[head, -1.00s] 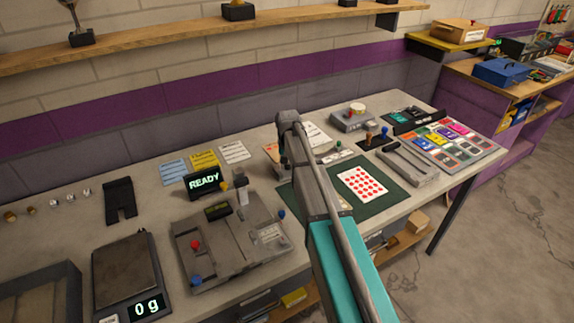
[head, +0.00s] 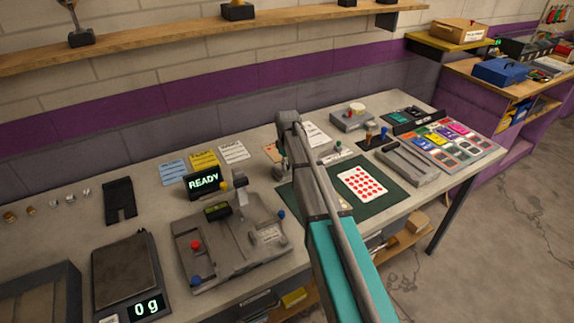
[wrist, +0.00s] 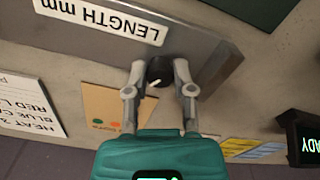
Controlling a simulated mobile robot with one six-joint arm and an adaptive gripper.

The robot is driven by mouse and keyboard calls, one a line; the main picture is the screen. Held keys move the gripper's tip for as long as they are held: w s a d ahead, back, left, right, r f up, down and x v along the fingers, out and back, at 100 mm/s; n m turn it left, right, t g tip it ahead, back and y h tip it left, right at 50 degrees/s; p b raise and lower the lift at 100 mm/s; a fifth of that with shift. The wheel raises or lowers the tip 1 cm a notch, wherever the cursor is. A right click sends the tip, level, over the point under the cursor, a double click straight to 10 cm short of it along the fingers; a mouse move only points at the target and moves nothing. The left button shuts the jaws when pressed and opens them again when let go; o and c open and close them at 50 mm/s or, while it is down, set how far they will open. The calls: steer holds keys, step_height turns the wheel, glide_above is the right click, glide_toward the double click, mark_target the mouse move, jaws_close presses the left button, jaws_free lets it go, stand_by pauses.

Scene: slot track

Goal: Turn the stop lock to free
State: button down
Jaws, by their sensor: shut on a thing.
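A black round knob (wrist: 160,74) with a white pointer mark, apparently the stop lock, sits at the edge of a grey bar marked "LENGTH mm" (wrist: 100,23) in the wrist view. The pointer slants toward the lower left of that view. My gripper (wrist: 159,66) is shut on the knob, one finger on each side. I cannot read any lock or free marking beside it. In the head view my arm hides the knob and most of the bar; part of my gripper (head: 281,165) shows left of the arm.
A card with orange and green dots (wrist: 115,108) lies beside the bar. The READY display (head: 204,181) and a grey fixture with red and blue knobs (head: 222,257) stand to the left. A green mat (head: 392,196) with a red-dotted sheet lies to the right.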

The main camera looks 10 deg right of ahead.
steer(key=n, duration=0.6)
steer(key=shift+n, duration=0.3)
stand_by(0.4)
steer(key=shift+c, duration=2.3)
jaws_free()
steer(key=shift+m, duration=0.4)
